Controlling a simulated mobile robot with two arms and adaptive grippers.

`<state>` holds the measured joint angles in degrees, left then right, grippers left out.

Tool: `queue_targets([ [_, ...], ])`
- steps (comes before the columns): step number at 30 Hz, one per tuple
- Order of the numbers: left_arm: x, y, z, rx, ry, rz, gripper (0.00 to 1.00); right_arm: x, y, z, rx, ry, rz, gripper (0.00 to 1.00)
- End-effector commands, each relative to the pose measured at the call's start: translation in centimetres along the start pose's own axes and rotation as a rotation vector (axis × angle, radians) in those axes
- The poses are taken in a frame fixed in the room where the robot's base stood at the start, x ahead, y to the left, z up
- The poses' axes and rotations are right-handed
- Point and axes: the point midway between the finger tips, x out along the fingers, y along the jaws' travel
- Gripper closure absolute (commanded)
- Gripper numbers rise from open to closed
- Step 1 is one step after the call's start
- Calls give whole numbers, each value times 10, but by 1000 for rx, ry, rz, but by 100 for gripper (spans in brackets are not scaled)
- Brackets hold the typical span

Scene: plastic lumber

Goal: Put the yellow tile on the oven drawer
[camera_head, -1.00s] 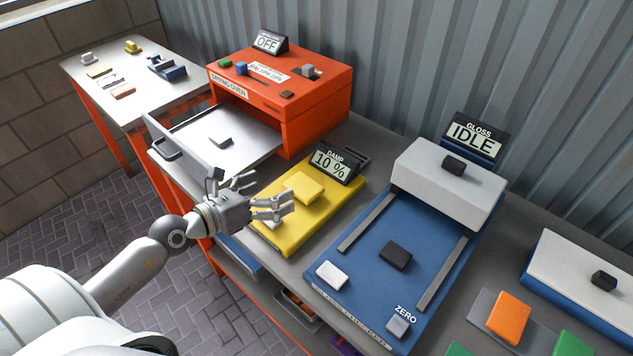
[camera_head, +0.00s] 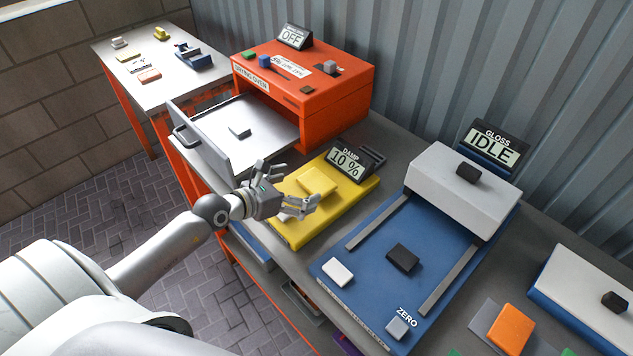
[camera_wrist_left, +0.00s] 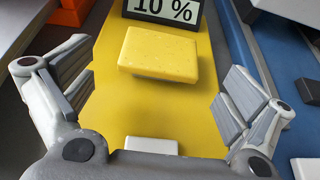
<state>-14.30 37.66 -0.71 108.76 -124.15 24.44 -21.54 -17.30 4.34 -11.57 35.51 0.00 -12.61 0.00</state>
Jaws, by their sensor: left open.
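The yellow tile (camera_head: 317,181) lies on the yellow damp meter (camera_head: 368,190), whose display reads 10 %. In the left wrist view the tile (camera_wrist_left: 160,54) is ahead of and between the fingers of my left gripper (camera_wrist_left: 155,100). My left gripper (camera_head: 284,188) is open and empty, at the near left side of the tile and apart from it. My right gripper is not in view.
A blue gloss unit (camera_head: 372,272) stands right of the damp meter. The drawer's raised front panel (camera_head: 198,140) and handle face left. A side table (camera_head: 118,61) with small items is at the back left. An orange tile (camera_head: 511,329) lies at the lower right.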

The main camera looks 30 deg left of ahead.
Motion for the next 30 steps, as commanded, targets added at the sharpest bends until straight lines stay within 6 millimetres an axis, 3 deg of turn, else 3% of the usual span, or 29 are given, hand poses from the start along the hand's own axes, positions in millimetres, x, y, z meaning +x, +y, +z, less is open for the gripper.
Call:
queue_targets([
  [12, 44, -2, 5, -1, -2, 0, 0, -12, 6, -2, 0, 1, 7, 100],
  [22, 48, -2, 4, -1, -1, 0, 0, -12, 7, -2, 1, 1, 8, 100],
  [30, 48, -2, 4, -1, -1, 0, 35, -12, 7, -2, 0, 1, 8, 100],
])
